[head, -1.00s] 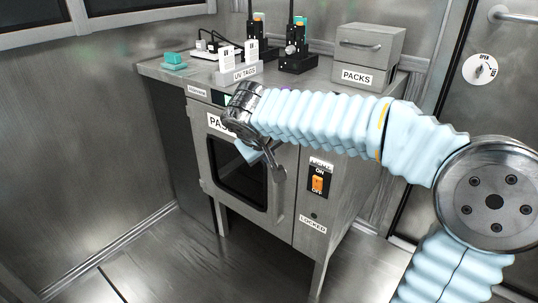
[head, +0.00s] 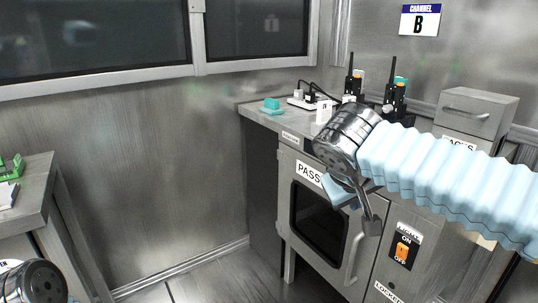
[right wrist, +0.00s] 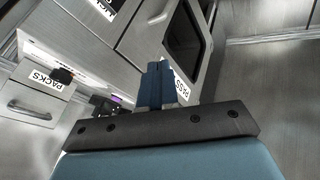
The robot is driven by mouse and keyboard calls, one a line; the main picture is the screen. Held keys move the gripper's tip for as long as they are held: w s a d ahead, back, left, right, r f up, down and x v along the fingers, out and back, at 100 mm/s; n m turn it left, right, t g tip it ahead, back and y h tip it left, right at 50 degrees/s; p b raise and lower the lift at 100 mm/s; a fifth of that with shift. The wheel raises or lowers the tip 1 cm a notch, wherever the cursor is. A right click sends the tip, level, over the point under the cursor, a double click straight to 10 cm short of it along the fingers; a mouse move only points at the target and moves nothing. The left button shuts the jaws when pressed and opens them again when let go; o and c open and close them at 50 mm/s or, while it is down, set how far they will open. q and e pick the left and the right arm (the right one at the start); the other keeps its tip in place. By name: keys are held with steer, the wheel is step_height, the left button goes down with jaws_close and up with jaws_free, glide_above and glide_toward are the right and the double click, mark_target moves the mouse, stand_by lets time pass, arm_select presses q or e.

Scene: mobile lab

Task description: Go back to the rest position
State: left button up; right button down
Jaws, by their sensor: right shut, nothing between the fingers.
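My right gripper (head: 352,202) shows in the head view in front of the metal cabinet, pointing down, its blue fingers partly hidden by my wrist. In the right wrist view its blue fingers (right wrist: 157,84) are together with nothing between them. My right arm, in a pale blue ribbed sleeve, reaches in from the right. A metal joint of my left arm shows at the bottom left corner of the head view; the left gripper's fingers are out of the picture.
The cabinet (head: 290,190) has a dark-windowed door (head: 318,222) and an orange switch (head: 403,251). On top stand radios (head: 394,98), a teal item (head: 271,105) and a drawer box (head: 476,112). Another bench (head: 35,192) is at left. Floor shows between them.

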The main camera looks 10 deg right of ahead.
steer(key=w+a+f+n+g+y, duration=0.1)
steer(key=a+f+y, duration=0.15)
steer(key=f, duration=0.65)
steer(key=w+a+f+n+g+y, duration=0.15)
steer(key=a+f, duration=0.25)
steer(key=f, duration=0.4)
steer(key=w+a+f+n+g+y, duration=0.15)
steer(key=a+f, duration=0.25)
steer(key=f, duration=0.5)
steer(key=s+a+f+m+y, duration=0.1)
steer(key=s+f+m, duration=0.1)
steer(key=s+f, duration=0.3)
steer(key=s+a+f+m+y+p, duration=0.1)
steer(key=s+f, duration=0.4)
steer(key=f, duration=0.8)
steer(key=s+a+f+m+y, duration=0.1)
steer(key=s+f+m, duration=0.2)
steer(key=s+f, duration=0.3)
step_height(320, 180, down, 3)
steer(key=shift+a+r+m+g+p, duration=0.1)
steer(key=shift+a+m+g+p, duration=0.1)
steer(key=shift+m+g+p, duration=0.15)
steer(key=shift+s+y, duration=0.1)
steer(key=shift+y, duration=0.15)
